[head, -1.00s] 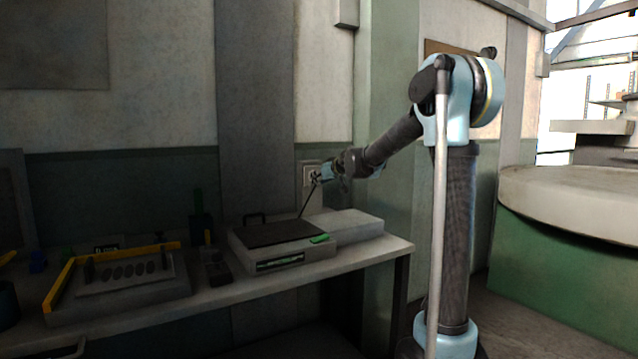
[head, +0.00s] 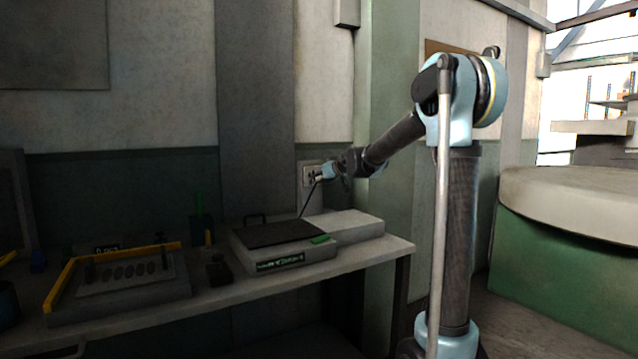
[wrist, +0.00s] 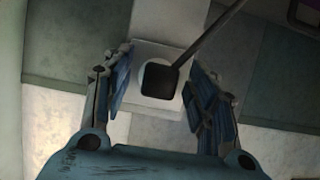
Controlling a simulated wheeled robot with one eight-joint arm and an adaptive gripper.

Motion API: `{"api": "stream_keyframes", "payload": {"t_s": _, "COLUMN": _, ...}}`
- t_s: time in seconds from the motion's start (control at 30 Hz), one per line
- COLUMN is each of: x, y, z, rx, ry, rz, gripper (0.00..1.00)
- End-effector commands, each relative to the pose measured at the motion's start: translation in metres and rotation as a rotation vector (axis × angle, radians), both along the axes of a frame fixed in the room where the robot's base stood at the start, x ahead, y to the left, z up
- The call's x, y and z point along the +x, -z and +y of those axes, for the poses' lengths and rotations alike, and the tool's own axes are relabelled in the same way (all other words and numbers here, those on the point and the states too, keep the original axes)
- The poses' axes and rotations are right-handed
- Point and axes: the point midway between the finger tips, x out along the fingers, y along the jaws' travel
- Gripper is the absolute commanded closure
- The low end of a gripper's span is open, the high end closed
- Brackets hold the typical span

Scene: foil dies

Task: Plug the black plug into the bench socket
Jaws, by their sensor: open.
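The black plug (wrist: 160,80) sits against the pale socket plate (wrist: 145,17) in the wrist view, with its cord running up and right. The bench socket (head: 307,174) is on the wall above the bench in the head view, where the cord (head: 308,200) hangs down to the bench. My gripper (wrist: 158,88) is open. Its two fingers stand on either side of the plug, with a visible gap on each side. The plug's prongs and the socket holes behind it are hidden, so I cannot see how deep it sits.
Below the socket is a grey machine (head: 345,226) with a dark top plate (head: 278,234) and green label. A tray with a yellow edge (head: 62,277) stands on the bench (head: 225,300) at left. The wall is close behind the socket.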

Motion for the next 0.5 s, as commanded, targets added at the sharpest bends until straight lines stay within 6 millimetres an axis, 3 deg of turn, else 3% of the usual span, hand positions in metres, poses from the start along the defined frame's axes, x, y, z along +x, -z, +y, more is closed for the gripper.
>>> {"api": "stream_keyframes", "payload": {"t_s": 0.5, "x": -0.058, "y": -0.027, "z": -0.039, "rx": 0.0, "ry": 0.0, "rz": 0.001, "gripper": 0.47}}
